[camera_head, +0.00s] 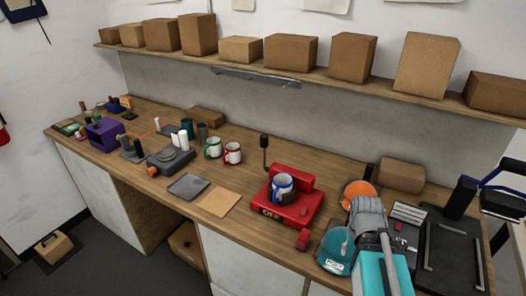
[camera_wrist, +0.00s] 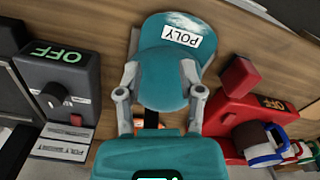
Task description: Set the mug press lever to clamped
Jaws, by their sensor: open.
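The red mug press (camera_head: 306,207) stands on the bench with a white mug with a blue band (camera_head: 283,186) seated in it. Its lever with a black knob (camera_head: 264,140) stands upright at the back left of the press. The press display reads OFF. In the wrist view the red press (camera_wrist: 222,118) and the mug (camera_wrist: 262,146) are at the right, and the lever is not visible. My gripper (camera_wrist: 160,75) is open and empty, to the right of the press in the head view, over a teal cap (camera_wrist: 168,95) labelled POLY. My arm hides its fingers in the head view.
The teal cap (camera_head: 334,249) and an orange cap (camera_head: 358,193) lie right of the press. A black flat press (camera_head: 455,250) stands at the far right. Two mugs (camera_head: 232,153) (camera_head: 213,148) stand left of the press. A shelf (camera_head: 300,78) with several boxes runs above.

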